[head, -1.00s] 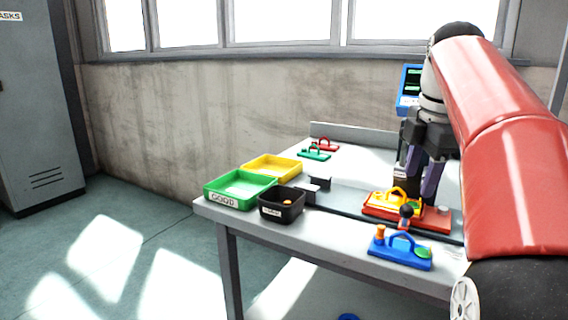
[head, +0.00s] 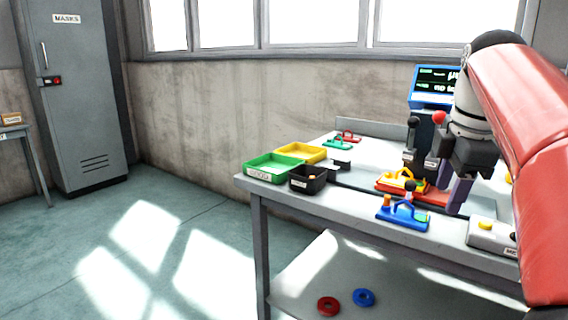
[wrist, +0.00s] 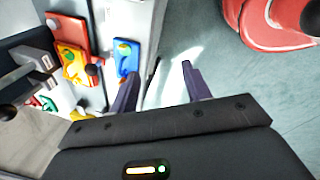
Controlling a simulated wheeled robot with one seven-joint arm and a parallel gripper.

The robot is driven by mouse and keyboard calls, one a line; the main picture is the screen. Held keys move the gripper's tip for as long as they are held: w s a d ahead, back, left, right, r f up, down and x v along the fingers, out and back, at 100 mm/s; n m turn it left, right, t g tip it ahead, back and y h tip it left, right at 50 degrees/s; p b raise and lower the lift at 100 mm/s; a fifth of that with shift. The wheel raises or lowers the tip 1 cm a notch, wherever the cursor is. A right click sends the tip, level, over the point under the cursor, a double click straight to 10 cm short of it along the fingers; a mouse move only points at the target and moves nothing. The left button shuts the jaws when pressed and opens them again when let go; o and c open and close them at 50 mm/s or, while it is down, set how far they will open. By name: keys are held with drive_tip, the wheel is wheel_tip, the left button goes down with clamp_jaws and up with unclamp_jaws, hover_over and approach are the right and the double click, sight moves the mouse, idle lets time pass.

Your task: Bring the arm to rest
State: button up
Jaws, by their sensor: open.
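My gripper (head: 458,194) is at the right side of the workbench in the head view, pointing down beside the blue and red parts. In the wrist view my gripper (wrist: 158,88) shows its two purple fingers spread apart with nothing between them but the bench edge and floor. My red arm (head: 520,130) reaches in from the right of the head view. A blue part with a handle (head: 403,214) lies near the bench's front edge, and a yellow part (head: 401,182) sits on a red base (head: 431,194) behind it.
A green tray (head: 273,168), a yellow tray (head: 304,152) and a black bin (head: 308,180) stand at the bench's left end. A blue-framed screen (head: 433,86), levers and a grey button box (head: 490,236) are on the right. Red and blue rings (head: 328,306) lie below.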

drive_tip(key=s+a+f+m+t, duration=0.1)
drive_tip(key=s+a+f+m, duration=0.3)
drive_tip(key=f, duration=0.3)
drive_tip(key=s+a+f+m+t, duration=0.1)
drive_tip(key=s+a+f+m, duration=0.3)
drive_tip(key=s+f+m, duration=0.2)
drive_tip(key=s+a+f+m+t, duration=0.1)
drive_tip(key=s+a+f+m, duration=0.3)
drive_tip(key=f, duration=0.5)
drive_tip(key=shift+s+f+m, duration=0.4)
drive_tip(key=shift+s+m, duration=0.5)
drive_tip(key=shift+s, duration=0.05)
drive_tip(key=shift+a, duration=0.1)
